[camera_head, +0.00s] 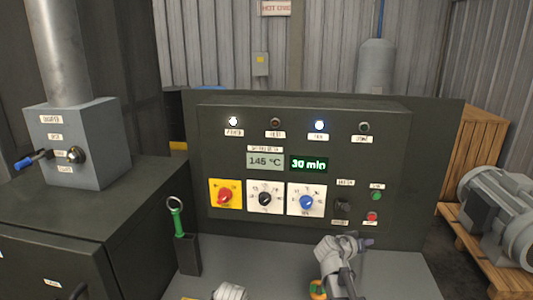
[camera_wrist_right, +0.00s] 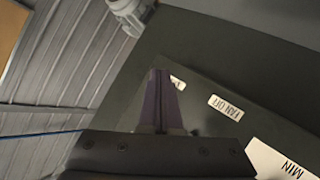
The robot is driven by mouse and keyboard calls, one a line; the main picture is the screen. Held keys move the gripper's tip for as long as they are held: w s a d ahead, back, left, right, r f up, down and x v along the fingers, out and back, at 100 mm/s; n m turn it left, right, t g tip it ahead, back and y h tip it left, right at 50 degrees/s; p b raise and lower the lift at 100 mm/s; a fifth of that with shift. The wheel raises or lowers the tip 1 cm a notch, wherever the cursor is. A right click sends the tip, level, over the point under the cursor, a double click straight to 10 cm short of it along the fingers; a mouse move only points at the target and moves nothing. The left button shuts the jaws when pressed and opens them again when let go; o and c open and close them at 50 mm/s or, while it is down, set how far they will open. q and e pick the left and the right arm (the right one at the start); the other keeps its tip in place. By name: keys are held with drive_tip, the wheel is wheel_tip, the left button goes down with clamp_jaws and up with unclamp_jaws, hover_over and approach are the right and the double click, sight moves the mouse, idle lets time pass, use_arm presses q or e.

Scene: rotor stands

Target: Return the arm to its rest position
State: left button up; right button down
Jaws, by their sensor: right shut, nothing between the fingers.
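My right gripper (camera_head: 368,243) is in front of the lower right of the control panel (camera_head: 225,150), below its red button (camera_head: 372,216). In the right wrist view its two dark purple fingers (camera_wrist_right: 160,82) are together, with nothing between them. Panel labels, one reading "FAN OFF" (camera_wrist_right: 226,107), show beside and beyond the fingers. I cannot tell the exact gap between the fingertips and the panel. My left gripper is not in view; a pale arm part of mine shows at the bottom edge of the head view.
The panel has a red knob (camera_head: 225,196), a black-centred dial (camera_head: 265,198), a blue-centred dial (camera_head: 306,202) and displays reading 145 °C and 30 min. A green-handled tool (camera_head: 178,220) stands left of the panel. A grey box (camera_head: 80,135) is at left; a motor (camera_head: 497,215) on a pallet is at right.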

drive_tip(key=s+a+f+n+g+y, duration=0.2)
drive_tip(key=s+a+f+n+y, duration=0.1)
drive_tip(key=s+a, duration=0.5)
drive_tip(key=s+a+f+n+g+y, duration=0.3)
drive_tip(key=s+a+f, duration=0.3)
drive_tip(key=a, duration=0.7)
drive_tip(key=s+a+f+n+g+y, duration=0.2)
drive_tip(key=s+a+f+n+y, duration=0.1)
drive_tip(key=s+a, duration=0.7)
drive_tip(key=shift+s+a+f+y+b, duration=0.15)
drive_tip(key=shift+a+f+y+b, duration=0.25)
drive_tip(key=shift+a+f, duration=0.45)
